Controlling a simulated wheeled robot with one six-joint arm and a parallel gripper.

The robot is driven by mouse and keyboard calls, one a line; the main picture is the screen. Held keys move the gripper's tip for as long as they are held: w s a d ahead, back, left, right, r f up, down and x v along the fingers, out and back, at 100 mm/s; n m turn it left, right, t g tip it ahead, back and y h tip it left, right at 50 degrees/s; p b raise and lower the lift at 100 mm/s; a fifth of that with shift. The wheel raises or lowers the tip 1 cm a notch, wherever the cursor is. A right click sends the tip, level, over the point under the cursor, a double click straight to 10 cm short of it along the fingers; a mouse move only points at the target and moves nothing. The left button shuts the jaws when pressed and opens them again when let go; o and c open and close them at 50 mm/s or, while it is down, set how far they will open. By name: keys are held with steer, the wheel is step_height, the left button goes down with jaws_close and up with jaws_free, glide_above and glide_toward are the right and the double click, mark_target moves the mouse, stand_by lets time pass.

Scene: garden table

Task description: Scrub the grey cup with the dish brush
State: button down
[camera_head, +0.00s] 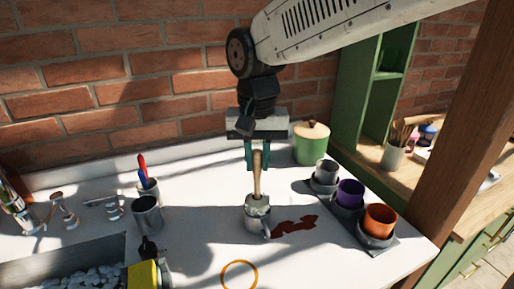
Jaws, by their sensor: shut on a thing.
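My gripper (257,164) points down over the white counter, its teal fingers shut on the wooden handle of the dish brush (258,182). The brush stands nearly upright. Its pale head is at the mouth of a grey cup (254,225) with a handle on its right side, and seems partly inside it. The bristles are hidden, so I cannot tell how deep they reach. The cup stands upright on the counter, just left of a dark red stain (294,227). Another light grey cup (326,171) stands at the back of a dark tray (378,246) on the right.
A purple cup (350,193) and an orange cup (380,220) share the tray. A green lidded pot (311,150) stands behind. A dark metal cup (147,216), yellow sponge (143,275) and sink (40,272) are left. An orange ring (239,263) lies in front.

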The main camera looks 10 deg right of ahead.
mark_target(258, 182)
steer(key=shift+f, duration=1.95)
